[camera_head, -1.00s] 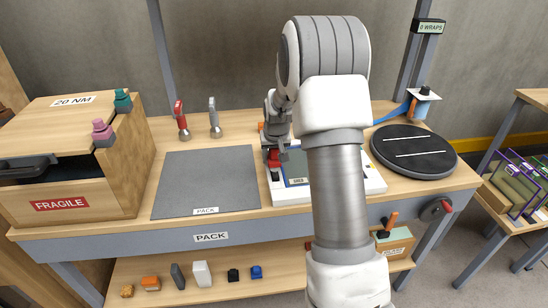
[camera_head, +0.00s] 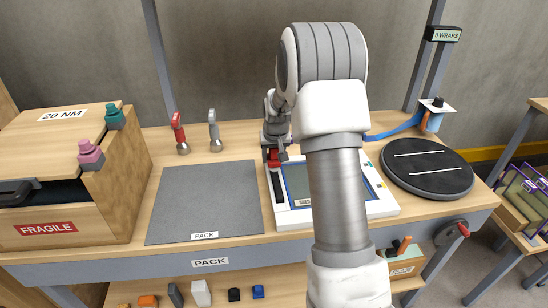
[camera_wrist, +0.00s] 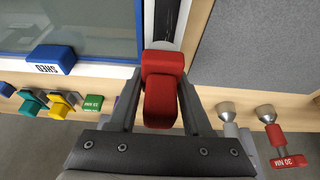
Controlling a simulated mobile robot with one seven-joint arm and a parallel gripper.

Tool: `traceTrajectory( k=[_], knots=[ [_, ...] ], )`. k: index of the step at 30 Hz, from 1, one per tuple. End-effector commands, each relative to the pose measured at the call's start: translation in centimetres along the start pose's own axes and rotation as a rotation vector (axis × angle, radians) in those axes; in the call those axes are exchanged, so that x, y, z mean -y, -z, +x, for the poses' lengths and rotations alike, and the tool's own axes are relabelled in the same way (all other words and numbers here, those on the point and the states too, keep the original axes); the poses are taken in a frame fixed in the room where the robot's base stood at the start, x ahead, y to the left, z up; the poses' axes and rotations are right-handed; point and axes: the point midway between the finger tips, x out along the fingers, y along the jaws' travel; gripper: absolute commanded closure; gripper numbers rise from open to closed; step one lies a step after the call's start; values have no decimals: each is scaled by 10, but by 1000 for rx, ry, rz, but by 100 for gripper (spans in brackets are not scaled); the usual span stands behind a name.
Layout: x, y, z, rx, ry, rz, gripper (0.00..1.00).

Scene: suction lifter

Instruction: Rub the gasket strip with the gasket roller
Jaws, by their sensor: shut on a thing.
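My gripper (camera_head: 273,150) is at the back left corner of a white-framed device (camera_head: 300,218), its fingers closed on the sides of a red gasket roller (camera_head: 274,158). In the wrist view the red roller (camera_wrist: 162,95) sits between both fingers, over the near end of a dark gasket strip (camera_wrist: 166,22) set in the white frame. The gasket strip (camera_head: 277,188) runs along the frame's left side in the head view. Whether the roller touches the strip cannot be told. My arm hides part of the device.
A grey pack mat (camera_head: 205,200) lies left of the device. Red-handled (camera_head: 178,130) and grey-handled (camera_head: 214,130) tools stand behind it. A wooden box (camera_head: 120,190) is at far left. A black round turntable (camera_head: 428,172) is at right.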

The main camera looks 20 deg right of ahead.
Motion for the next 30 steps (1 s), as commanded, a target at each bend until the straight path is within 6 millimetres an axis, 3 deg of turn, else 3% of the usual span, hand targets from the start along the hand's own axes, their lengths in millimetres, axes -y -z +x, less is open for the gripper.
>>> traceTrajectory(
  k=[1, 18, 30],
  knots=[
    [0, 8, -18, -8, 0, 0, 100],
    [5, 25, -64, -3, 1, -2, 100],
    [6, 28, -72, -3, 1, -2, 100]
  ],
)
